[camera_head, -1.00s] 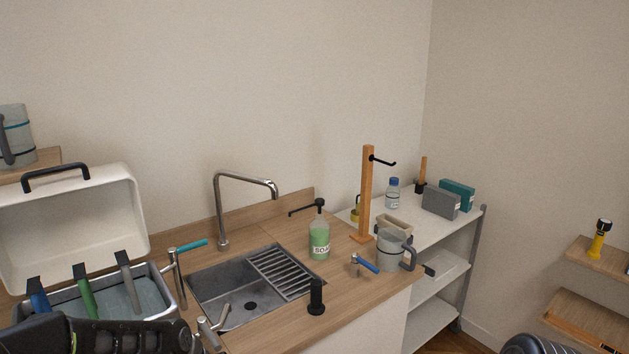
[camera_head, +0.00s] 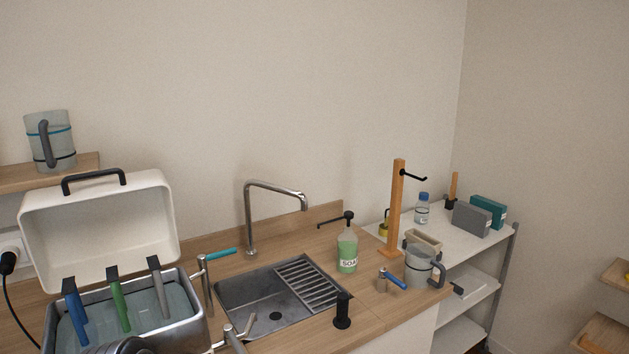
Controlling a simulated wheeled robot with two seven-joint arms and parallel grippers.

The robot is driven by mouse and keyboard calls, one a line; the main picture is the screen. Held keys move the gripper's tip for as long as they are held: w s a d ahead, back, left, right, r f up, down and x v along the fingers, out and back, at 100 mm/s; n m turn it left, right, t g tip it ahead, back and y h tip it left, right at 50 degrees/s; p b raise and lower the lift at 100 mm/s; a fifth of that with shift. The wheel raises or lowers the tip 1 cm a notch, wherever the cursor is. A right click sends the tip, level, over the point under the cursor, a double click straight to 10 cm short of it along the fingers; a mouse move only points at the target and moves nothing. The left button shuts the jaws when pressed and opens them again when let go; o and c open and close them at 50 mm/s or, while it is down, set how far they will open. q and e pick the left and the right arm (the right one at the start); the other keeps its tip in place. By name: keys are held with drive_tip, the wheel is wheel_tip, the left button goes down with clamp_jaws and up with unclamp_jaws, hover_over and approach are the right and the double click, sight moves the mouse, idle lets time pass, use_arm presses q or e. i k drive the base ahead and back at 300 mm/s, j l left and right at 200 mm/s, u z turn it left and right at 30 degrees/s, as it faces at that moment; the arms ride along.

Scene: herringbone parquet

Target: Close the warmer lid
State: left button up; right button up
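The warmer lid (camera_head: 100,238) is a white box-like cover with a black handle (camera_head: 93,181) on its top edge. It stands raised open behind the warmer basin (camera_head: 199,333), with its hollow inside facing me. The basin is a grey metal tub holding what looks like water. Blue, green and grey handled utensils (camera_head: 119,305) lean in it. A dark rounded part of my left arm shows at the bottom edge in front of the basin, but its fingers are out of frame. My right gripper is not in view.
A tap with a teal lever (camera_head: 220,252) stands right of the basin, near the sink (camera_head: 268,298) and its tall faucet (camera_head: 250,215). A soap bottle (camera_head: 347,250) is beyond. A jug (camera_head: 50,140) sits on a shelf above left. A plug (camera_head: 9,262) and cord are at far left.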

sight(80, 229)
drive_tip(key=u, duration=1.25)
